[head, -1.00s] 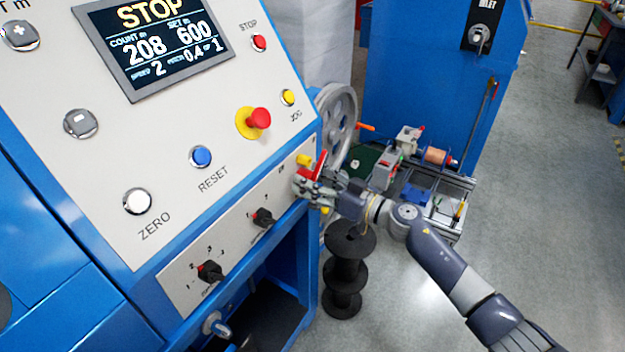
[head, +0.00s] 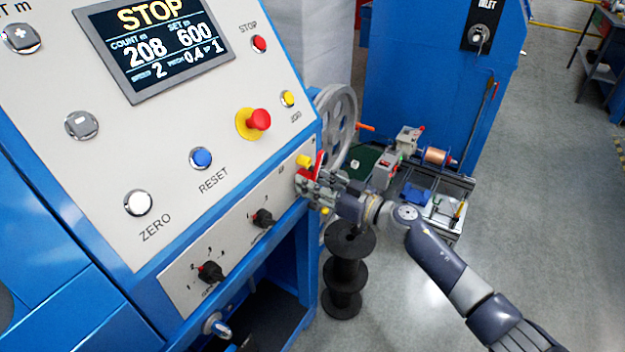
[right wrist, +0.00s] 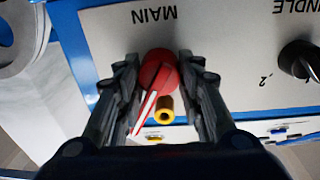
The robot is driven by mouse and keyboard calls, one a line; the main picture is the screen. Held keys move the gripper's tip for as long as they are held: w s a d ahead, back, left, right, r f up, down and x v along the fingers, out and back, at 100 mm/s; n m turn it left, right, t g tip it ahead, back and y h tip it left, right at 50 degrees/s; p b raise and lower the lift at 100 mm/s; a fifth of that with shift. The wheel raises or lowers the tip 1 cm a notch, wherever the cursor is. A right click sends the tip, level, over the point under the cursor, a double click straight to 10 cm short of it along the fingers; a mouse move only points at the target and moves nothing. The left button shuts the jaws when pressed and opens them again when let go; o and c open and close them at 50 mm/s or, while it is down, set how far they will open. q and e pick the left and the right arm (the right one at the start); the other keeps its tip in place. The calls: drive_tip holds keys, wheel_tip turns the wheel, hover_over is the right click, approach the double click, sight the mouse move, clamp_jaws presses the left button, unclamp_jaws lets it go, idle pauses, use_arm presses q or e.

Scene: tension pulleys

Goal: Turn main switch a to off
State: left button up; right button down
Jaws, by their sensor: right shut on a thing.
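Main switch a is the red rotary knob with a red, white-edged handle on the panel marked MAIN in the right wrist view (right wrist: 157,72). In the head view its red handle (head: 319,163) stands nearly upright at the panel's right end. My right gripper (head: 306,186) is shut on the switch, its fingers on both sides of the red knob in the right wrist view. The fingers hide part of the switch in the head view. The handle points down and left in the wrist view, beside a yellow tube-like part (right wrist: 165,109). My left gripper is out of view.
Black selector knobs (head: 263,218) (head: 210,271) sit left of the switch on the same panel. A red emergency button (head: 258,119) is above. A stack of black spools (head: 345,272) stands below my right forearm. Open floor lies to the right.

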drive_tip(key=shift+n, duration=2.7)
drive_tip(key=c, duration=1.1)
unclamp_jaws()
drive_tip(key=shift+a, duration=0.1)
drive_tip(key=v, duration=1.2)
drive_tip(key=shift+f, duration=0.1)
